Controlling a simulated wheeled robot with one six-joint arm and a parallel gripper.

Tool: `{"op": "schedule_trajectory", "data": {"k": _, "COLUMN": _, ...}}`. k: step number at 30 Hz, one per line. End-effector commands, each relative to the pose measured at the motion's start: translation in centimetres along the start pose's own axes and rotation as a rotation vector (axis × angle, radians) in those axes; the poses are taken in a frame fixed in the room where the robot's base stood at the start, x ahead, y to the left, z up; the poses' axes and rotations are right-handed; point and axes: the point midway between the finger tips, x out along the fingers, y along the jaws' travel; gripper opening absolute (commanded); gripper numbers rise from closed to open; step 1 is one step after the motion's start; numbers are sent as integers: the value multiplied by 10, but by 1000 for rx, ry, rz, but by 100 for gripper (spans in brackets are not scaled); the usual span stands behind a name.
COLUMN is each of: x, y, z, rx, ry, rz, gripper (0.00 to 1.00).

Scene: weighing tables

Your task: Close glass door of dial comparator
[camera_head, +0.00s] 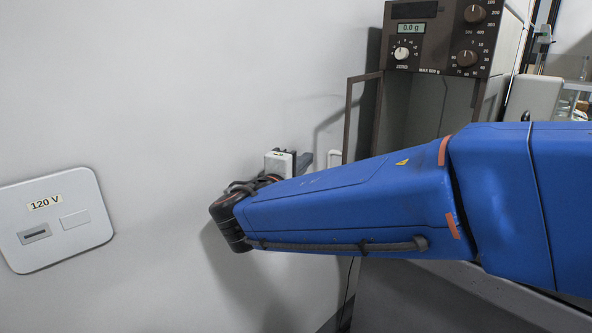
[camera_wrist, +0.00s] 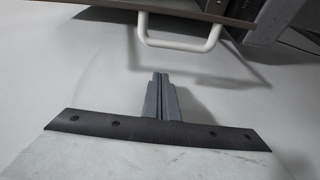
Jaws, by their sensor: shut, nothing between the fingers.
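The dial comparator (camera_head: 440,40) is a brown-fronted balance with a 0.0 g display and several knobs, at the upper right of the head view. Its glass door (camera_head: 364,77) has a thin brown frame and stands open, swung out to the left of the chamber. The door's pale handle (camera_wrist: 182,42) shows at the top of the wrist view, with the brown frame edge behind it. My gripper (camera_wrist: 160,76) is shut and empty, its fingertips a little short of the handle and apart from it in the picture. In the head view my blue arm hides the door's lower part.
A wall panel marked 120 V (camera_head: 58,220) is at the left on the pale wall. A grey bench (camera_head: 430,290) lies below my arm. Shelving with glassware (camera_head: 584,68) stands at the far right. The wall area left of the door is clear.

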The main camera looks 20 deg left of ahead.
Motion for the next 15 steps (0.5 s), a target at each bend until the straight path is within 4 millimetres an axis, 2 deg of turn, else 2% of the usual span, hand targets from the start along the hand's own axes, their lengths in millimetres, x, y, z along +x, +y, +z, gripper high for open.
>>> {"op": "schedule_trajectory", "data": {"k": 6, "x": -7, "y": 0, "z": 26, "rx": 0, "ry": 0, "rz": -1, "gripper": 0}}
{"op": "schedule_trajectory", "data": {"k": 15, "x": -12, "y": 0, "z": 38, "rx": -1, "ry": 0, "rz": -1, "gripper": 0}}
